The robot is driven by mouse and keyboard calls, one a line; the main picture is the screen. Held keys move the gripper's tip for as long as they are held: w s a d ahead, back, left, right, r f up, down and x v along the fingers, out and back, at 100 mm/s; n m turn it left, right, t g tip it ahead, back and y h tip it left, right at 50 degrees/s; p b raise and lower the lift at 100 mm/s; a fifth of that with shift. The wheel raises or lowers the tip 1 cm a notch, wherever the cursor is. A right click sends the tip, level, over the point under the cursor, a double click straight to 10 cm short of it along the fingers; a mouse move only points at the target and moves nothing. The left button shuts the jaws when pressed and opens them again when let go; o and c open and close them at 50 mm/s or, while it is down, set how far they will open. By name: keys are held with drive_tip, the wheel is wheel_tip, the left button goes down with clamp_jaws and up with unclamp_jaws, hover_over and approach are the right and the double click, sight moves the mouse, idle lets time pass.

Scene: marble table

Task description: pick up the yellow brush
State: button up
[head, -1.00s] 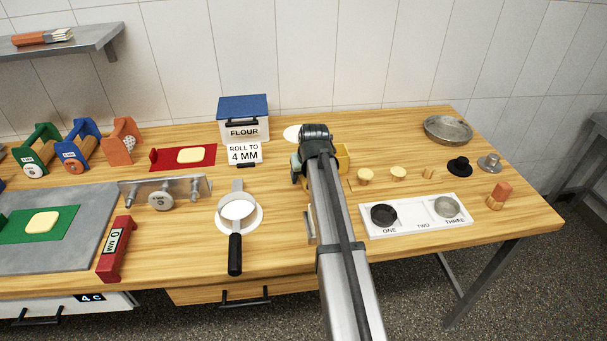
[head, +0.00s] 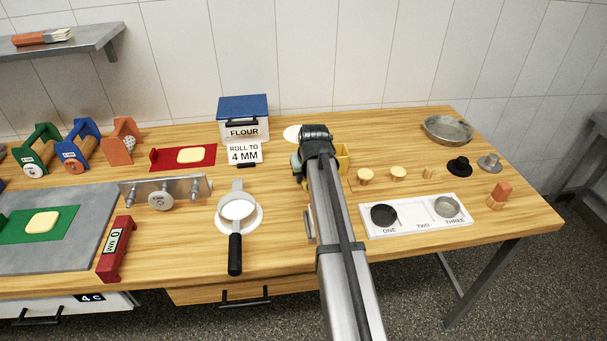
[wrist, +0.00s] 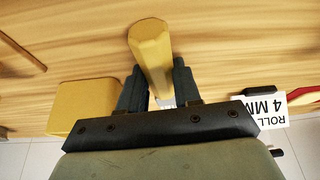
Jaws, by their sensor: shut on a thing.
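The yellow brush (wrist: 150,45) shows in the wrist view as a faceted yellow handle with a pale part at its near end. My gripper (wrist: 157,82) is shut on it, one dark finger on each side of the handle. The handle's free end points away from the gripper, with the wooden table top behind it. In the head view my arm hides the brush and the fingertips. I cannot tell whether the brush touches the table.
A yellow box (wrist: 84,107) stands beside the gripper; its edge also shows behind my arm in the head view (head: 344,155). The "ROLL TO 4 MM" sign (head: 244,153) and flour bin (head: 244,118) are left. A white tray (head: 415,216) and small knobs lie right.

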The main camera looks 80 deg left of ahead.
wheel_tip(320, 180, up, 10)
idle(0.8)
drive_tip(key=o, duration=0.4)
clamp_jaws()
